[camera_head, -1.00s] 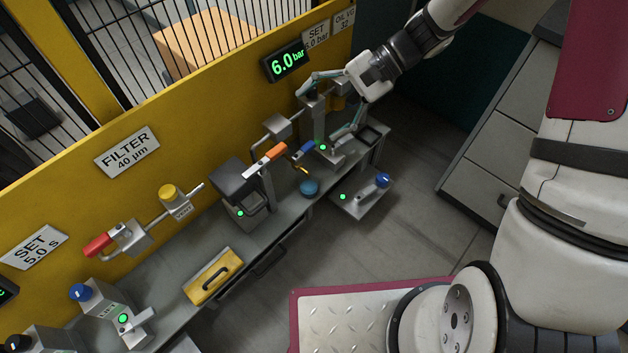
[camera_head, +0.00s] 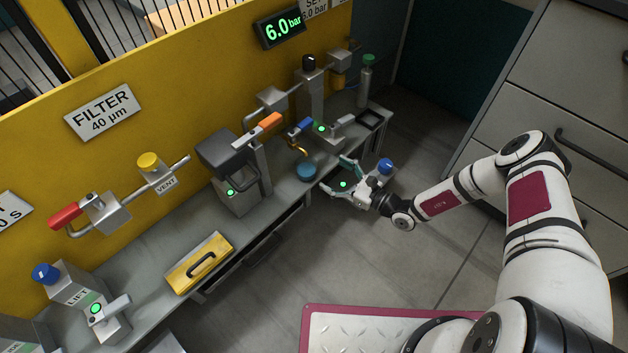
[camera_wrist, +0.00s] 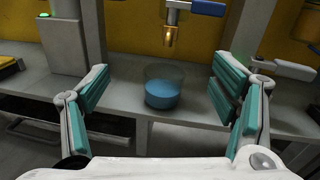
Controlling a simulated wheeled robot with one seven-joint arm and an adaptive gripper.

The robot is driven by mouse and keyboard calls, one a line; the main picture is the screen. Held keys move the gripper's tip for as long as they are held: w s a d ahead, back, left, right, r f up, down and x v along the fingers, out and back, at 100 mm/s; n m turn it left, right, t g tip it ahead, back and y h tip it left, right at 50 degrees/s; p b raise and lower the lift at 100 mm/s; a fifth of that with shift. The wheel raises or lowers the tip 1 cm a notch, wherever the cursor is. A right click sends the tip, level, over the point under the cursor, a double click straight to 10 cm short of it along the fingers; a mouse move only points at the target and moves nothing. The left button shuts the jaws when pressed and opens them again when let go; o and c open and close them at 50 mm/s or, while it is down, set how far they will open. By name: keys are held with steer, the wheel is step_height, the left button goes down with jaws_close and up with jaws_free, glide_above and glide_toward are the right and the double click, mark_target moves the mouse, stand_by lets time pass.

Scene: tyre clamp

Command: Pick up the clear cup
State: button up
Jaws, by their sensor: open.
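The clear cup (camera_head: 307,171) stands upright on the grey bench near its front edge, with blue liquid in its lower part. In the wrist view the cup (camera_wrist: 163,88) is ahead, framed by my two teal-padded fingers, its clear upper wall showing faintly. My gripper (camera_head: 336,174) is open and empty, in front of and to the right of the cup, pointing at it. In the wrist view my gripper (camera_wrist: 160,76) has one finger on each side of the picture, with clear space between the fingers and the cup.
A brass nozzle (camera_wrist: 170,36) with a blue-handled tap (camera_wrist: 207,8) hangs above and behind the cup. A grey clamp unit (camera_head: 228,165) stands to its left. A blue-knobbed unit (camera_head: 385,166) is close beside my gripper. A yellow panel (camera_head: 200,80) closes the back.

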mark_target(313, 171)
step_height(313, 171, down, 5)
steer(key=m+t+h, duration=0.1)
steer(key=m+t, duration=0.1)
steer(key=m, duration=0.1)
steer(key=b+x, duration=0.3)
steer(key=x, duration=0.4)
steer(key=shift+a+f+b, duration=0.1)
steer(key=shift+b, duration=0.2)
steer(key=w+a+b, duration=0.1)
steer(key=w+a+f+b, duration=0.1)
steer(key=a, duration=0.1)
steer(key=shift+w+a+b, duration=0.2)
steer(key=shift+a+b, duration=0.1)
steer(key=shift+b, duration=0.05)
steer(key=shift+w+a+r, duration=0.15)
steer(key=shift+w+a, duration=0.1)
steer(key=shift+w, duration=0.1)
steer(key=shift+c, duration=0.6)
steer(key=c, duration=1.2)
steer(key=shift+r, duration=0.1)
steer(key=shift+c, duration=0.2)
